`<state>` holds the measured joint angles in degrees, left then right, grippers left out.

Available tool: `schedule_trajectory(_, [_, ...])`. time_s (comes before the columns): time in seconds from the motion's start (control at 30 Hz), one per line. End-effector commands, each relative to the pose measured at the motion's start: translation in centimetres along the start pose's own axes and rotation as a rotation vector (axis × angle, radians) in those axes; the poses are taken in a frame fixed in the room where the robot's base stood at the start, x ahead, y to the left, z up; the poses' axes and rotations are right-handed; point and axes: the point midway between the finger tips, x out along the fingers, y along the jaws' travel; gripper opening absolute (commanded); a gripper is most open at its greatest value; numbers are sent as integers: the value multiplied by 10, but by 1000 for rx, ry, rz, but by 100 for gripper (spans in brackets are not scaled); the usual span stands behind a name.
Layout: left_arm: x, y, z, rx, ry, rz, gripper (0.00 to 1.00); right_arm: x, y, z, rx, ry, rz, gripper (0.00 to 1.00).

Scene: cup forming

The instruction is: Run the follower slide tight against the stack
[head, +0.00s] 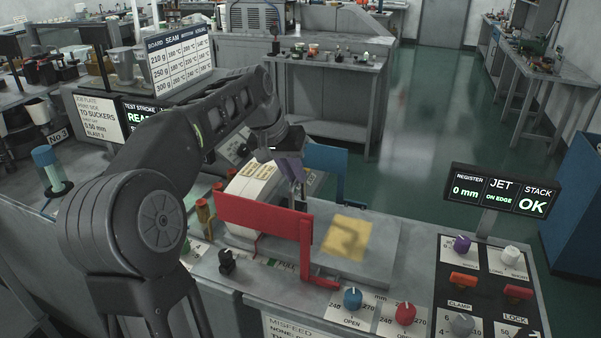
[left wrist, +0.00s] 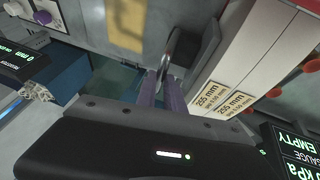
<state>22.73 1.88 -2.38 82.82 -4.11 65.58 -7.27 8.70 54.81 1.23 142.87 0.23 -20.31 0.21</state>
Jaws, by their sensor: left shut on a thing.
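The stack (head: 254,186) is a pale block of blanks with labels on top, standing between a red side guide (head: 262,214) and a blue side guide (head: 326,160). In the left wrist view the stack (left wrist: 245,60) shows labels reading 255 mm. My left gripper (head: 298,184) reaches down at the stack's right end. Its purple fingers (left wrist: 163,88) are shut on the dark follower slide (left wrist: 184,50), which stands beside the stack's end face. The gripper mostly hides the follower slide in the head view. I cannot tell whether a gap remains between slide and stack. My right gripper is not in view.
A grey plate with a yellow patch (head: 346,237) lies clear right of the stack. The red guide's foot and the blue and red knobs (head: 405,313) are in front. A panel (head: 503,190) reads 0 mm, ON EDGE and STACK OK, above clamp and lock switches.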

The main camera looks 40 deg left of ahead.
Motion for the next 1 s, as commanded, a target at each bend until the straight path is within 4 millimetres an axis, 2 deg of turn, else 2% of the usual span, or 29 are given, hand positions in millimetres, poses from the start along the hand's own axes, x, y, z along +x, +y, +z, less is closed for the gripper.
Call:
schedule_trajectory(0.13, [-1, -2, -1, -4, 6, -4, 0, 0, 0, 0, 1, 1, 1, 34])
schedule_trajectory(0.17, [-1, -2, -1, -3, 6, -4, 13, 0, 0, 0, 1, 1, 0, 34])
schedule_trajectory(0.43, [-1, -1, 0, -3, 3, -2, 34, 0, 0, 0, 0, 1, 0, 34])
schedule_trajectory(0.77, [-4, 0, 0, -2, 2, -1, 34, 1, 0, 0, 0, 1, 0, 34])
schedule_trajectory(1.0, [-35, -1, -1, -3, 6, -1, 34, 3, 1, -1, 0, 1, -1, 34])
